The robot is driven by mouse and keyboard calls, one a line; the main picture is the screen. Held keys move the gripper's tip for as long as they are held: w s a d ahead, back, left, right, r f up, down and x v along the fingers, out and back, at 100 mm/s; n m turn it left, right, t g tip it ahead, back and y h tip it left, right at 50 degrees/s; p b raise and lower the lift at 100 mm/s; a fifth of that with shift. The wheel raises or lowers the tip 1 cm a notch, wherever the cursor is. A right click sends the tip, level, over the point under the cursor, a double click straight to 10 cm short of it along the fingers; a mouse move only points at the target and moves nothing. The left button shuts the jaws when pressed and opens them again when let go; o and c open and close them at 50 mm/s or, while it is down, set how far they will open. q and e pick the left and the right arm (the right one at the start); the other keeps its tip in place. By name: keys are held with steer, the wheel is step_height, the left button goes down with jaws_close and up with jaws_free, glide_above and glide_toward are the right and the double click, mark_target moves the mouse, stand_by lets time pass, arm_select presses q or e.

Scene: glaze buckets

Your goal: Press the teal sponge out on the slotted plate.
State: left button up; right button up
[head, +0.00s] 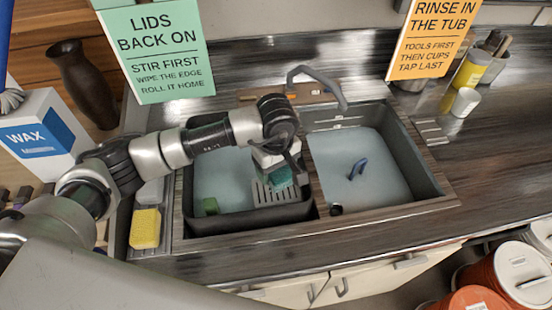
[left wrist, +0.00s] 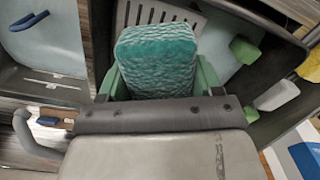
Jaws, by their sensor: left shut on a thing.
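My left gripper (head: 274,166) is shut on the teal sponge (head: 281,179). In the left wrist view the sponge (left wrist: 156,58) sticks out between the green fingers, its textured face toward the camera. The slotted plate (head: 262,196) is at the front right of the black-rimmed left tub. In the head view the sponge is over the plate's back part; I cannot tell whether it touches it. The plate's slots (left wrist: 140,14) also show beyond the sponge in the left wrist view. My right gripper is not in view.
A green block (head: 210,206) is in the left tub (head: 236,228). The right basin (head: 408,160) holds water and a blue object (head: 357,169). A yellow sponge (head: 145,229) and a white block (head: 150,192) lie left of the tub. The tap (head: 322,82) stands behind.

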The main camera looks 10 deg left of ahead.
arm_select(q)
steer(key=shift+w+d+f+n, duration=0.1)
steer(key=shift+d+f+n, duration=0.05)
steer(key=shift+d+n, duration=0.15)
steer(key=shift+a+f+b, duration=0.2)
steer(key=shift+f+b, duration=0.1)
steer(key=shift+f, duration=0.95)
steer(key=shift+f+b, duration=0.6)
steer(key=shift+f, duration=0.2)
steer(key=shift+f+b, duration=0.9)
steer(key=shift+b, duration=0.1)
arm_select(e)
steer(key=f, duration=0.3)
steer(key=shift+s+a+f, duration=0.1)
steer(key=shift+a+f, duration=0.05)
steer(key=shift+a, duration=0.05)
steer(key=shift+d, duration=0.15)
arm_select(q)
steer(key=shift+f+b, duration=0.4)
steer(key=shift+b, duration=0.05)
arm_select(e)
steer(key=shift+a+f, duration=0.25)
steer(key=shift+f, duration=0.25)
arm_select(q)
steer(key=shift+f+b, duration=0.7)
steer(key=shift+f, duration=0.05)
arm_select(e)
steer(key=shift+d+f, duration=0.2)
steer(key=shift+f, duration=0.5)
